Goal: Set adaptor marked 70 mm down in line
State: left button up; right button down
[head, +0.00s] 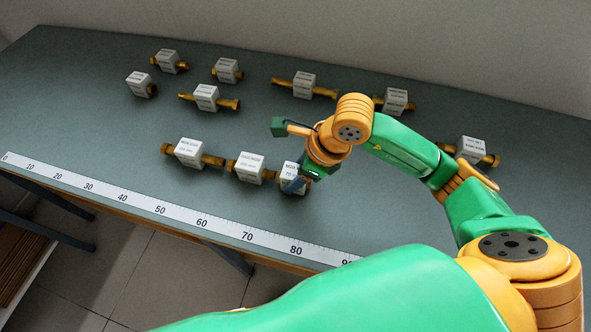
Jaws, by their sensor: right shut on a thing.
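An adaptor, a white labelled block (291,172) with brass showing at its side, is in my right gripper (297,184) at the right end of the front row. The jaws are shut on it and partly cover it; its label is too small to read surely. It is at or just above the table; I cannot tell if it touches. To its left, close by, is a second adaptor (250,167), then a third adaptor (190,152) whose brass end reaches towards the second. The three form a slanting line. My left gripper is not in view.
A white ruler (160,211) runs along the front edge of the grey table (90,125). Several more adaptors, such as one near the middle back (304,85), lie behind the row. One adaptor (471,149) sits at the right, partly behind my right arm.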

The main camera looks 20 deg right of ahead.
jog(key=shift+f, duration=0.2)
jog(key=shift+c, duration=1.4)
grip_release()
jog(key=shift+r, duration=0.3)
jog(key=v, duration=1.2)
jog(key=shift+f, duration=0.1)
